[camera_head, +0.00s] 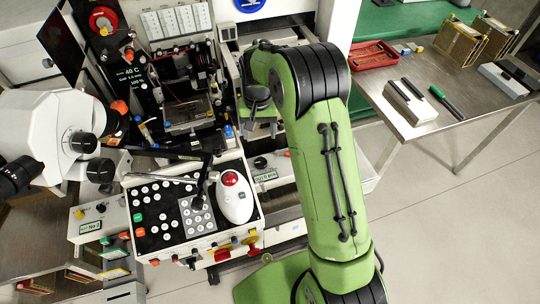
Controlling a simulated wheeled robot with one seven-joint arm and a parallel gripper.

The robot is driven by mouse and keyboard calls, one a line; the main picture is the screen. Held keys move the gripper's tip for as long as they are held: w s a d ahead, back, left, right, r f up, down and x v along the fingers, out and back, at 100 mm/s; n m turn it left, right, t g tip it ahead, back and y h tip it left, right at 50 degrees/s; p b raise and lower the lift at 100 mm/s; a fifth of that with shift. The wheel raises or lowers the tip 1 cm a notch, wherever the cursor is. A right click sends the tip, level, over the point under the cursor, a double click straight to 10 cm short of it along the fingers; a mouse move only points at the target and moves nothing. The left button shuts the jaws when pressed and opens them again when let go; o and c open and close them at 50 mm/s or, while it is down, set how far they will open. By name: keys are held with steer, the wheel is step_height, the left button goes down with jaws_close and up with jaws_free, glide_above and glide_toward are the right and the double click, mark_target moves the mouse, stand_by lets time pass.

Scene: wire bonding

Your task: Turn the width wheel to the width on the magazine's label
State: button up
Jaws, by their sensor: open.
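My green arm rises at the right and bends over at the top. Its end reaches down beside the machine, where my gripper (258,98) shows small and dark; its jaws are open, and the fingertips are hard to make out. No held object shows. Below it, a dark round knob (260,162), possibly the width wheel, sits on a light panel with a small label (266,176) too small to read. My gripper is above and apart from this knob. Brown magazines (460,42) stand on the steel table at the right; their label text cannot be read.
A white microscope (48,130) is at the left. A red tray (373,55) lies on the steel table (440,82). The floor at the lower right is clear.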

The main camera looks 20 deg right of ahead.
mark_target(261, 161)
step_height(261, 161, down, 14)
steer(key=shift+f+b, duration=0.15)
steer(key=shift+b, duration=0.8)
steer(key=c, duration=1.1)
steer(key=shift+o, duration=0.2)
steer(key=n+b, duration=0.1)
steer(key=n, duration=0.3)
steer(key=shift+n, duration=0.3)
steer(key=o, duration=1.1)
steer(key=shift+c, duration=0.2)
